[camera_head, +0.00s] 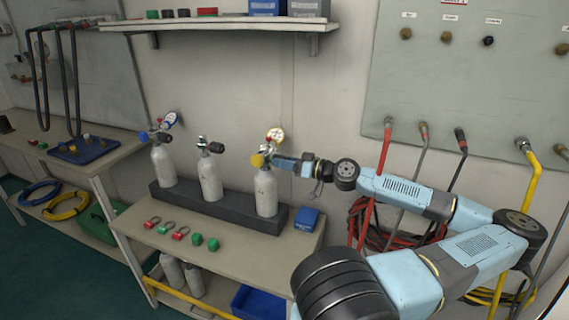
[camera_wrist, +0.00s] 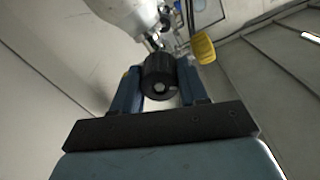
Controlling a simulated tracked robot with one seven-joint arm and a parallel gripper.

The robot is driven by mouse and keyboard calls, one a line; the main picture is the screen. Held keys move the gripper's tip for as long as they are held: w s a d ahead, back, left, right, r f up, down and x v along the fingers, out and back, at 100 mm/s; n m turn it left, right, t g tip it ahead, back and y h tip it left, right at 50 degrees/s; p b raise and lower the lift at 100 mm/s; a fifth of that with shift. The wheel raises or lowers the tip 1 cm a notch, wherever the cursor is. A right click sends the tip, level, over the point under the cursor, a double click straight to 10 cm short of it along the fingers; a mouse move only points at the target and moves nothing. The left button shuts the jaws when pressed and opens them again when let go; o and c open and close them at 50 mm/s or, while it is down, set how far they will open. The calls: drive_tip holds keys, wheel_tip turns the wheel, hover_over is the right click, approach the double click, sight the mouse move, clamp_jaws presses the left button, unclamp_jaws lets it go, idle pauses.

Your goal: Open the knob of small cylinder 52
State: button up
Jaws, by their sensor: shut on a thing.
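Three small grey cylinders stand in a dark rack (camera_head: 240,222) on the bench: a left one (camera_head: 163,167), a middle one (camera_head: 210,180) and a right one (camera_head: 266,194). No number 52 is readable on any of them. My gripper (camera_head: 279,163) is at the valve of the right cylinder, coming from the right. In the wrist view its two blue fingers are shut on a black ribbed knob (camera_wrist: 159,82), one on each side. A yellow knob (camera_wrist: 203,48) is beyond it, also seen in the head view (camera_head: 257,160). The cylinder's pale body (camera_wrist: 125,15) is at the top.
A white gauge (camera_head: 275,135) is just above the right valve. A blue box (camera_head: 307,219) is beside the rack. Red shackles (camera_head: 180,233) and green blocks (camera_head: 212,243) lie in front. Hoses (camera_head: 384,160) hang from the wall panel behind my arm.

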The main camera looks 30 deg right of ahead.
drive_tip(key=n, duration=0.5)
drive_tip(key=shift+f, duration=0.15)
drive_tip(key=n, duration=0.6)
drive_tip(key=shift+n, duration=0.4)
drive_tip(key=n, duration=0.6)
drive_tip(key=shift+w+n+y, duration=0.1)
drive_tip(key=shift+n+y, duration=0.2)
drive_tip(key=n, duration=0.5)
drive_tip(key=shift+n, duration=0.3)
drive_tip(key=shift+d, duration=0.1)
drive_tip(key=o, duration=1.1)
drive_tip(key=shift+c, duration=0.2)
drive_tip(key=v, duration=1.3)
drive_tip(key=shift+s+d, duration=0.25)
drive_tip(key=shift+d, duration=0.1)
